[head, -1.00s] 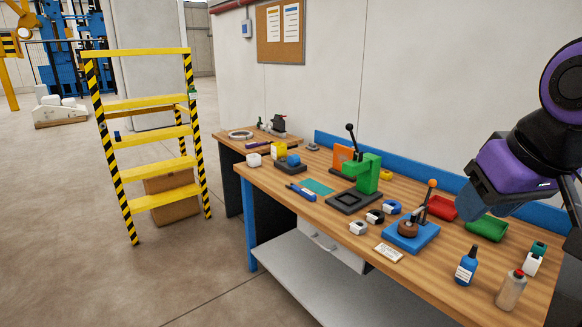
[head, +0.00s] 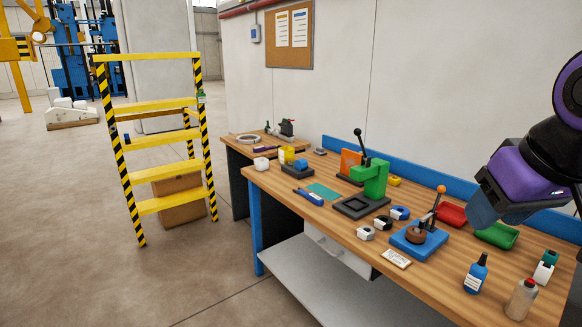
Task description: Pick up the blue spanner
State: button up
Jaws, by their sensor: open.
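A long blue tool (head: 309,197) with a dark end lies on the wooden workbench (head: 283,202), near its front edge at the left. It is the only long blue tool I see, but it is too small to tell whether it is a spanner. Nothing touches it from above. My arm shows at the right edge, above the right part of the bench and well away from the tool. The fingers of my gripper do not show.
A green press (head: 372,180) and a teal mat (head: 323,192) stand near the tool. A blue fixture (head: 420,242), red tray (head: 452,215), green tray (head: 497,235) and bottles fill the right part. A yellow step ladder (head: 160,140) stands left; the floor before the bench is clear.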

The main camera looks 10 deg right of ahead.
aim_at(319, 202)
jog(key=i+j+z, duration=0.25)
jog(key=i+j, duration=1.55)
jog(key=i, duration=0.15)
